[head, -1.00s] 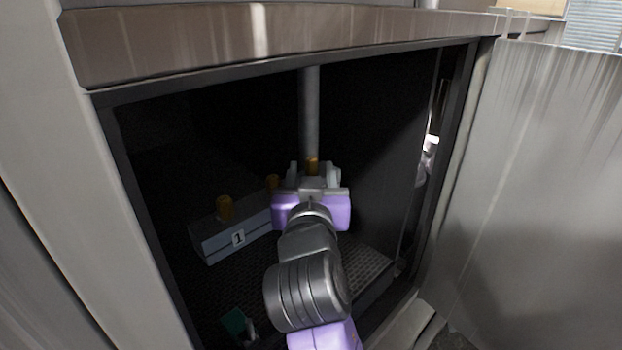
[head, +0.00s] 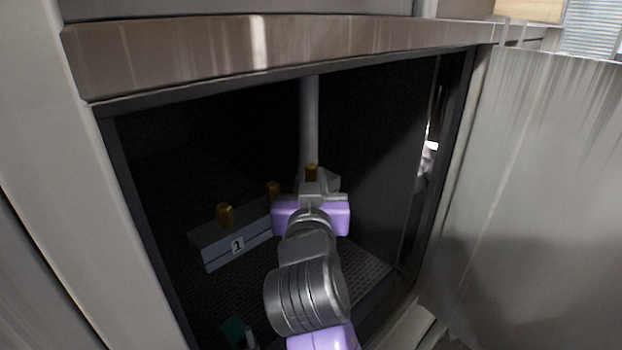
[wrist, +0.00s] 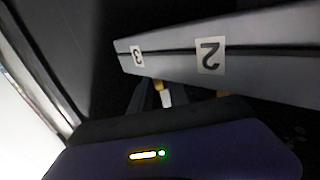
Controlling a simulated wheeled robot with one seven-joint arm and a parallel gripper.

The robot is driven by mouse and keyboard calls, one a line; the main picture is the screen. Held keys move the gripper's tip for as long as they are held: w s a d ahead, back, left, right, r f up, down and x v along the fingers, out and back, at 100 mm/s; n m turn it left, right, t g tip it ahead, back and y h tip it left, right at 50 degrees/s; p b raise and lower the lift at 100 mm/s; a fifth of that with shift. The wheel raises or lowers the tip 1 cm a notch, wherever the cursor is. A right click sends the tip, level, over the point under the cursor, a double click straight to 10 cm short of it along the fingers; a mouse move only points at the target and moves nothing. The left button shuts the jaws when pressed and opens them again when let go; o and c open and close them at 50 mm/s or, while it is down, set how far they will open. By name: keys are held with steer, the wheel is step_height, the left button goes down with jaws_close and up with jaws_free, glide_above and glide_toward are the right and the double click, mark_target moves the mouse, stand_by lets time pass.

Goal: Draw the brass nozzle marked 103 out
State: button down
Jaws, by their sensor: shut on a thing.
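Three brass nozzles stand along a grey rack (head: 215,254) inside the dark cabinet. The left nozzle (head: 225,214) is above tag 1, the middle nozzle (head: 273,188) is farther back, and the far nozzle (head: 311,171) is at my gripper (head: 312,184). In the wrist view, the tags 2 (wrist: 210,55) and 3 (wrist: 137,56) show upside down, with brass (wrist: 159,85) near tag 3 by my fingers. My gripper is shut on this far nozzle. No tag reading 103 is legible. The nozzle's base is hidden by my gripper.
The cabinet's top edge (head: 280,42) and left frame (head: 140,230) bound the opening. An open metal door (head: 540,190) stands at right. A grey vertical pipe (head: 309,120) rises behind my gripper. A green object (head: 234,328) lies on the lower floor.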

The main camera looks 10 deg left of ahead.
steer(key=shift+r+p, duration=0.45)
steer(key=shift+r, duration=0.25)
stand_by(0.5)
steer(key=shift+r+p, duration=1.4)
steer(key=shift+r, duration=0.55)
steer(key=shift+f, duration=0.1)
